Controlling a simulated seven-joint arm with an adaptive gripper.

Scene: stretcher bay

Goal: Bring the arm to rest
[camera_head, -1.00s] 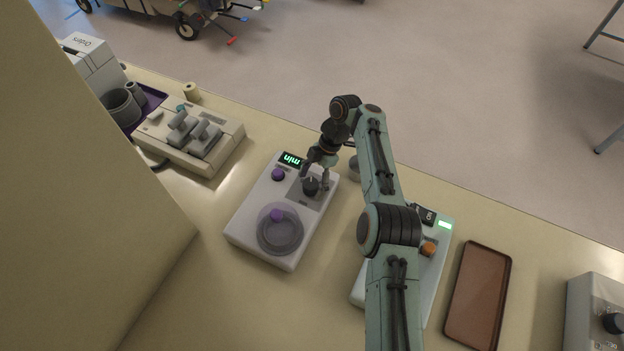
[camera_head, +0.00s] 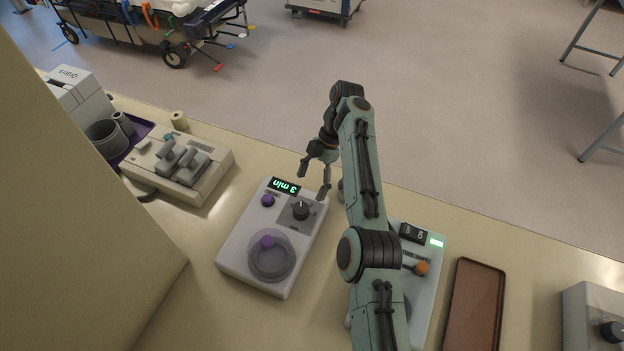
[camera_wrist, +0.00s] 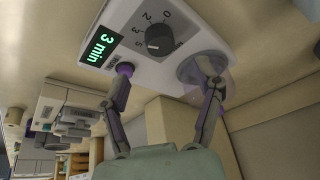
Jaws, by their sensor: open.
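My gripper (camera_head: 314,180) is open and empty in the head view. It hangs above the far right corner of a white timer device, apart from its black knob (camera_head: 301,210). The white device (camera_head: 240,243) has a purple button (camera_head: 267,200), a round clear dish with a purple knob, and a green display (camera_head: 285,186) reading "3 min". In the wrist view my gripper's two fingers (camera_wrist: 168,92) are spread, with the black knob (camera_wrist: 159,40) and the "3 min" display (camera_wrist: 100,46) beyond them. My arm reaches up from the bottom of the head view.
A second pale device (camera_head: 428,262) with an orange knob and a lit green lamp stands partly behind my arm. A brown tray (camera_head: 474,310) lies to its right. A beige device with grey rockers (camera_head: 190,192) is at the left. A tall beige panel (camera_head: 60,230) blocks the left side.

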